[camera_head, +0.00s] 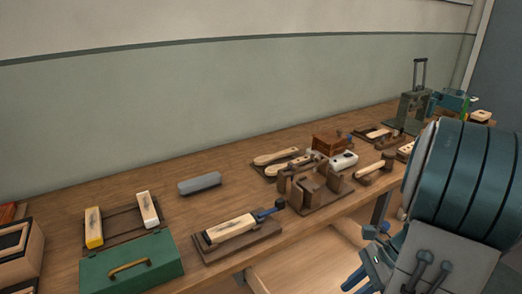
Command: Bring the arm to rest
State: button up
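My arm fills the right side of the head view, with a large teal banded link and a pale grey part below it. Blue finger-like parts at its lower left look like my gripper (368,262), in front of the bench's near edge and partly cut off by the frame. They appear apart from every object on the bench, and I see nothing held. Their opening is too unclear to judge.
The wooden bench (150,180) runs along the wall. On it are a green box (130,268), a clamped brush block (230,228), a grey block (199,184), a wooden stand (318,190) and several brushes. The floor in front looks open.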

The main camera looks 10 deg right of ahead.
jog(key=a+r+n+t+h+p, duration=0.2)
jog(key=a+r+n+h+p, duration=0.2)
jog(key=a+r+n, duration=0.9)
jog(key=a+n+h, duration=0.1)
jog(key=n+h, duration=0.2)
jog(key=n, duration=0.5)
jog(key=shift+r+t+h, duration=0.3)
jog(key=shift+r, duration=0.05)
jog(key=shift+d, duration=0.2)
